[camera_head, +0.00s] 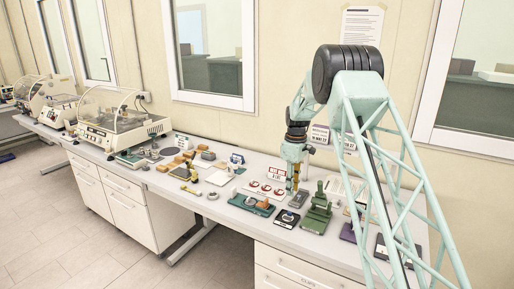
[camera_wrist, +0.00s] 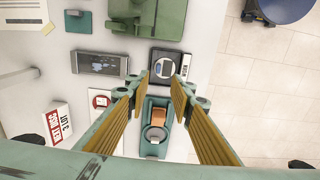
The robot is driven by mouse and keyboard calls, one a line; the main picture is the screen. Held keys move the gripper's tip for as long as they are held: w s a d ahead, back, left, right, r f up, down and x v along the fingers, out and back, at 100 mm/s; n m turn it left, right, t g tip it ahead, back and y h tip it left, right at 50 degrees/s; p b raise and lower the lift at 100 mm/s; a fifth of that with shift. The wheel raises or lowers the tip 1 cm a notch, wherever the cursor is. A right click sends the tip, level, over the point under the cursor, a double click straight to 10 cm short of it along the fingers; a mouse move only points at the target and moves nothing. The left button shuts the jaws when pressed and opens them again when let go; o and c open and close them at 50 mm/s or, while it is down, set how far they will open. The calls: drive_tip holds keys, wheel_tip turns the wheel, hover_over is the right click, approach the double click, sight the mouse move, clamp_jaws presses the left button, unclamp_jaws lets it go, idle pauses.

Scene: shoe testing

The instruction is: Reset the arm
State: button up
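My gripper (camera_head: 293,187) hangs down over the bench (camera_head: 232,213), with orange finger pads. In the wrist view, its two fingers (camera_wrist: 161,84) stand apart with nothing held between them. A black square plate with a light round piece (camera_wrist: 165,69) lies below, just past the fingertips; it also shows in the head view (camera_head: 287,218). A dark green tray (camera_wrist: 148,105) with an orange-brown block (camera_wrist: 158,116) and a grey ring shows between the fingers, on the bench below.
A green press-like device (camera_head: 318,212) stands right of my gripper. A grey device with a display (camera_wrist: 101,63) lies beside the plate. White cards with red pieces (camera_head: 265,189) lie close by. Clear-lidded machines (camera_head: 115,125) stand at the left. Open floor (camera_head: 95,235) lies in front.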

drive_tip(key=s+r+m+t+b, duration=0.1)
drive_tip(key=s+r+m+b, duration=0.25)
drive_tip(key=s+r, duration=1.85)
drive_tip(key=s+r+m+b, duration=0.1)
drive_tip(key=s+r, duration=0.2)
drive_tip(key=s, duration=0.3)
drive_tip(key=s+r+m+t+b, duration=0.1)
drive_tip(key=s+r, duration=0.1)
drive_tip(key=s, duration=0.5)
drive_tip(key=s+r+m, duration=0.1)
drive_tip(key=s+r, duration=0.2)
drive_tip(key=s, duration=0.3)
drive_tip(key=s+f+m+t+b, duration=0.1)
drive_tip(key=s+f+m+b, duration=0.1)
drive_tip(key=s, duration=1.3)
drive_tip(key=s+a+f+m+t+b, duration=0.1)
drive_tip(key=s+f, duration=0.4)
drive_tip(key=s, duration=1)
drive_tip(key=shift+s+f+m+b, duration=0.25)
drive_tip(key=shift+m+b, duration=0.15)
drive_tip(key=shift+m, duration=0.35)
